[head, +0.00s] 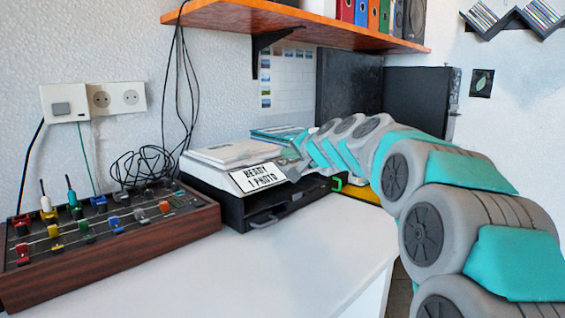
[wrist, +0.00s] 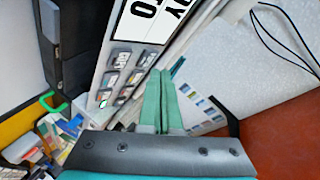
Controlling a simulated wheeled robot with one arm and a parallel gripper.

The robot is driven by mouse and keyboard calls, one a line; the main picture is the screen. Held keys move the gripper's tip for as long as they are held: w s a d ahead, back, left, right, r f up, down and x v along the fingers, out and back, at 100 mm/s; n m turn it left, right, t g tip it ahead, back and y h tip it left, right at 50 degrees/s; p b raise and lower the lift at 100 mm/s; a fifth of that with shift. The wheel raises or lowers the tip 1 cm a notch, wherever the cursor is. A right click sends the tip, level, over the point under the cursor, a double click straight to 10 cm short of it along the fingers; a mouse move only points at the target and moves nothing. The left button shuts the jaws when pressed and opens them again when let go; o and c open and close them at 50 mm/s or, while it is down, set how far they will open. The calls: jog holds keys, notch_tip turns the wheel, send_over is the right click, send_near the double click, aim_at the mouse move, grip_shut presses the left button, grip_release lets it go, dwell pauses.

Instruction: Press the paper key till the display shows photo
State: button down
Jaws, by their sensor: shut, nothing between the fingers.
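The printer (head: 222,187) is a white-topped black machine on the white desk. Its display (head: 258,177) reads "READY 1 PHOTO" in the head view. Part of the display (wrist: 152,18) also shows at the top of the wrist view. Below it is a panel of several small dark keys (wrist: 122,58) with labels too small to read, so I cannot tell which is the paper key. My gripper (wrist: 160,74) is shut and empty, its green fingertips beside the right-hand keys. I cannot tell whether they touch a key. In the head view the fingers are hard to make out by the printer's right side.
A wooden control box (head: 105,240) with coloured levers stands left of the printer, with black cables (head: 145,165) behind. An orange shelf (head: 290,22) with binders hangs above. A green-handled item (head: 340,182) is right of the printer. The desk's front (head: 300,255) is clear.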

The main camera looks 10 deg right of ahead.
jog(key=r+p, duration=0.1)
jog(key=s+d+r+p, duration=0.1)
jog(key=r, duration=0.1)
jog(key=s+r, duration=0.1)
jog(key=shift+d+r+p, duration=0.2)
jog(key=shift+p, duration=0.2)
dwell(0.6)
